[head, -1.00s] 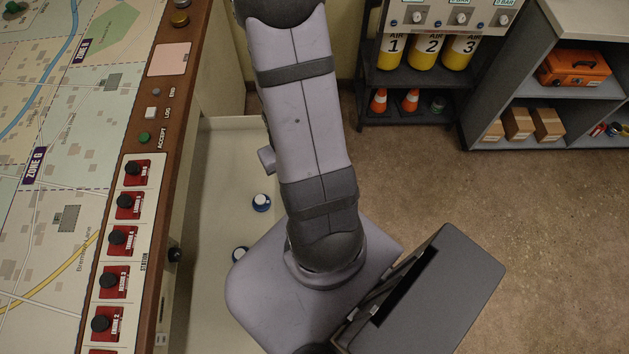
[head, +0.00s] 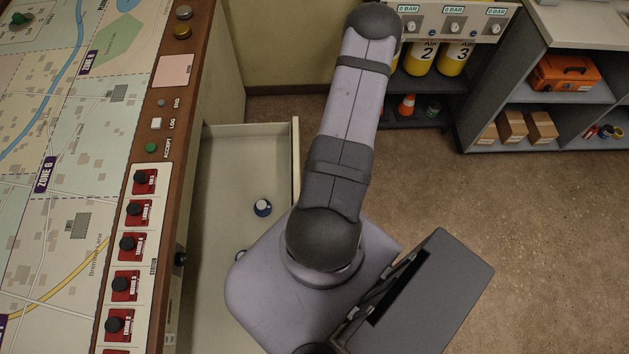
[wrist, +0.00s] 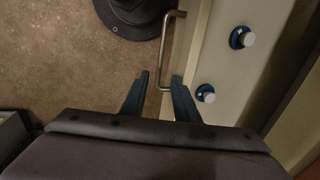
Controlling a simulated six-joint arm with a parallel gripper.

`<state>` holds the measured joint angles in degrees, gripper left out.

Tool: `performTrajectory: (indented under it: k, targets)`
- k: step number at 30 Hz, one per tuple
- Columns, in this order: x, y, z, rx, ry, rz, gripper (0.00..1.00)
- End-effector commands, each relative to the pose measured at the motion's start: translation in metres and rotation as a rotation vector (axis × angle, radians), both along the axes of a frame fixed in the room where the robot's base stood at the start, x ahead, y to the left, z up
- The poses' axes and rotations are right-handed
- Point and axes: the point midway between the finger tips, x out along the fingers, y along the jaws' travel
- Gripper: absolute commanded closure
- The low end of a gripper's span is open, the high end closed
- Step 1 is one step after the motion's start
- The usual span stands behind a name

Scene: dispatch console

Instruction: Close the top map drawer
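The top map drawer (head: 225,225) stands pulled out from the right side of the map console in the head view. Its front panel (head: 296,150) shows partly; my arm and base hide the rest. In the wrist view the drawer front (wrist: 196,45) runs along the right, with its metal bar handle (wrist: 165,50) on the outer side. My gripper (wrist: 158,85) is open and empty, its two fingers apart near the handle's lower end. I cannot tell if they touch it. The gripper is not visible in the head view.
Small blue-and-white objects lie in the drawer, one clear in the head view (head: 263,207) and two in the wrist view (wrist: 242,38). The map console (head: 60,200) fills the left. A shelf with air cylinders (head: 455,55) stands at the back. Floor at right is clear.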

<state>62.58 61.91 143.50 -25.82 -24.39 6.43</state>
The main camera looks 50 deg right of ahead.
Motion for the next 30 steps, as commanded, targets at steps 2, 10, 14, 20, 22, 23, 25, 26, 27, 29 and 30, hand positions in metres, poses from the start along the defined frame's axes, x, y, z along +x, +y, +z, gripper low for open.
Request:
performTrajectory:
  k: [2,10,14,20,22,23,25,26,27,29,30]
  targets:
    - [0.001,0.001,-0.005,0.002,0.001,0.001,0.72]
    - [0.004,0.005,-0.029,0.002,0.002,0.003,0.72]
    - [0.005,0.007,-0.042,0.002,0.002,0.002,0.72]
    - [0.008,0.008,-0.059,0.0,0.001,0.002,0.72]
    - [0.009,0.009,-0.063,0.0,0.001,0.002,0.72]
    - [0.009,0.009,-0.064,0.0,0.001,0.002,0.72]
    - [0.009,0.009,-0.066,-0.001,0.0,0.002,0.72]
    - [0.009,0.009,-0.067,-0.001,0.0,0.002,0.72]
    - [0.009,0.009,-0.068,-0.001,0.0,0.002,0.72]
    - [0.009,0.009,-0.068,-0.001,0.001,0.001,0.72]
    - [0.009,0.009,-0.069,-0.001,0.001,0.001,0.72]
